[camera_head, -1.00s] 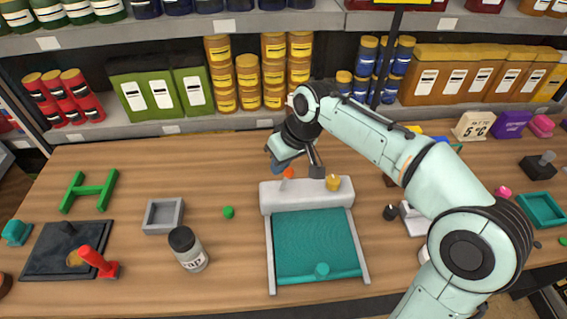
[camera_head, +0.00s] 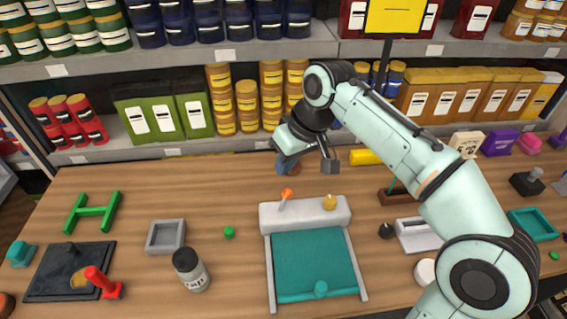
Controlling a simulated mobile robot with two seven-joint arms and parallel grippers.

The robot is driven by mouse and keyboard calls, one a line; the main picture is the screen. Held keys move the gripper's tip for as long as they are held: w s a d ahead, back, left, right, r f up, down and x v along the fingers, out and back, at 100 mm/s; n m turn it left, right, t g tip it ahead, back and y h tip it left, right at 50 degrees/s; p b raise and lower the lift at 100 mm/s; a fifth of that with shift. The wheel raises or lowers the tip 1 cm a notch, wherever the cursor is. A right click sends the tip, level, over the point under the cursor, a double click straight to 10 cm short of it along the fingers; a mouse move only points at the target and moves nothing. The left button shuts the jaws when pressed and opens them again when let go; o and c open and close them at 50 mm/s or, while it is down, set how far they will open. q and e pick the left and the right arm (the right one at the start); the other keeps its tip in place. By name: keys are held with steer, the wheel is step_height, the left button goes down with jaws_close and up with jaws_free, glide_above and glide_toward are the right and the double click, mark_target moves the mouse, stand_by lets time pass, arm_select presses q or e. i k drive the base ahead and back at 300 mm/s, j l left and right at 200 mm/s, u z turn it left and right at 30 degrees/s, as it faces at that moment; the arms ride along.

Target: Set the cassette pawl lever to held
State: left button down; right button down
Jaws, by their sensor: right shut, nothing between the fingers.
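The cassette (camera_head: 263,218) is a pale grey frame with a teal sheet, lying on the wooden table near the middle of the head view. On the left of its top bar stands a small lever with an orange ball tip (camera_head: 287,193), its grey stem leaning slightly right. A yellow knob (camera_head: 330,202) sits on the right of the bar. My right gripper (camera_head: 330,162) is shut and empty, above and behind the bar, apart from the lever and the knob. Its hand hides part of the table's back edge. My left gripper is not in view.
A capped jar (camera_head: 191,270), a grey tray (camera_head: 166,236) and a green ball (camera_head: 229,232) stand left of the cassette. A black plate with a red lever (camera_head: 98,280) is further left. A black knob (camera_head: 386,231) lies to the right. Stocked shelves close off the back.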

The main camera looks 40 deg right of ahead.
mark_target(287, 193)
steer(key=k+j, duration=0.75)
steer(key=j, duration=0.25)
